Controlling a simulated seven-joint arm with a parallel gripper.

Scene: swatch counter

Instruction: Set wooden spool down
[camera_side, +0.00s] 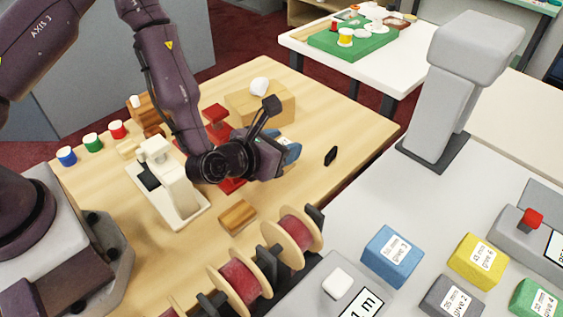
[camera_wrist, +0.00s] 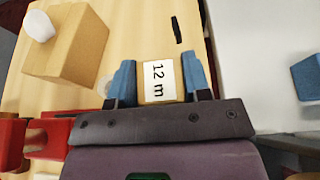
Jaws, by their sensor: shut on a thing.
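My gripper (camera_wrist: 159,84) has its blue fingers closed on the two sides of a wooden-coloured piece, the wooden spool (camera_wrist: 158,80). A white label reading "12 m" covers most of its visible face, and its full shape cannot be made out. In the side view my gripper (camera_side: 290,153) is over the right-middle part of the wooden counter (camera_side: 330,120). The held piece is mostly hidden there by the fingers and wrist. I cannot tell whether it touches the counter.
A wooden box (camera_side: 262,106) with a white lump on top stands behind my gripper. A red stand (camera_side: 217,122) is to its left. A small black piece (camera_side: 331,156) lies to the right. Large red-wound reels (camera_side: 295,233) stand in front. A white device (camera_side: 170,180) is at left.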

